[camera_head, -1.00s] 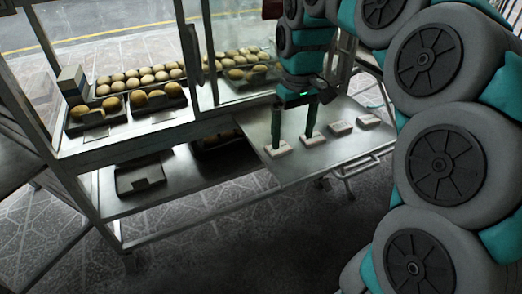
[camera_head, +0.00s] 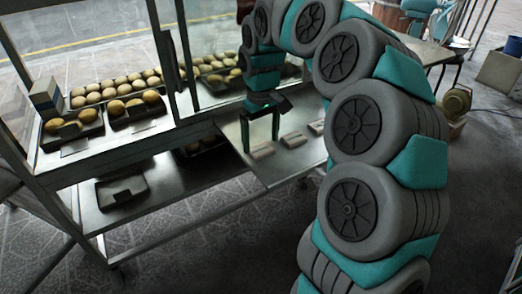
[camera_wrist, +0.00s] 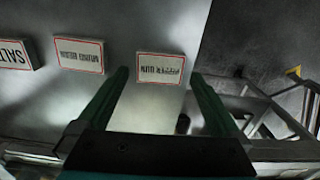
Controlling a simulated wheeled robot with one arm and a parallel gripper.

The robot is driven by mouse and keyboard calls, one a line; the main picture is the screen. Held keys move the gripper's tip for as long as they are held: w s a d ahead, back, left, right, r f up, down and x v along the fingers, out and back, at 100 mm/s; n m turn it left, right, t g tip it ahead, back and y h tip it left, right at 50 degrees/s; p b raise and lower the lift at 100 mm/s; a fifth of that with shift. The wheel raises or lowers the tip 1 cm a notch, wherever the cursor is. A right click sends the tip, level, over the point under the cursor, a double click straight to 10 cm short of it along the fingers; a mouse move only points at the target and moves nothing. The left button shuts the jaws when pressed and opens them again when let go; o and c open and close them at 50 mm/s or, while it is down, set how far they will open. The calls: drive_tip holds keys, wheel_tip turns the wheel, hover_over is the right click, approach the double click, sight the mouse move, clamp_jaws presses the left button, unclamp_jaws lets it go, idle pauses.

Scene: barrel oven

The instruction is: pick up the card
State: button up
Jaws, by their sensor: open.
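Several small white cards lie in a row on the metal side shelf. The end card (camera_head: 262,152) is nearest my gripper, and another card (camera_head: 293,140) lies to its right. My gripper (camera_head: 261,138) points down over the shelf with its two fingers apart and nothing held. In the wrist view, the end card (camera_wrist: 160,68) has a red border and lies between the fingertips; its print is upside down and hard to read.
The side shelf (camera_head: 285,165) adjoins a glass-sided metal cart. A dark tray (camera_head: 122,188) lies on the lower deck. Paved floor in front is open.

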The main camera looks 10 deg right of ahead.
sight(261, 151)
wheel_tip(261, 151, down, 2)
drive_tip(key=shift+f, duration=0.2)
drive_tip(key=shift+c, duration=0.2)
drive_tip(key=c, duration=1.1)
drive_tip(key=shift+r, duration=0.1)
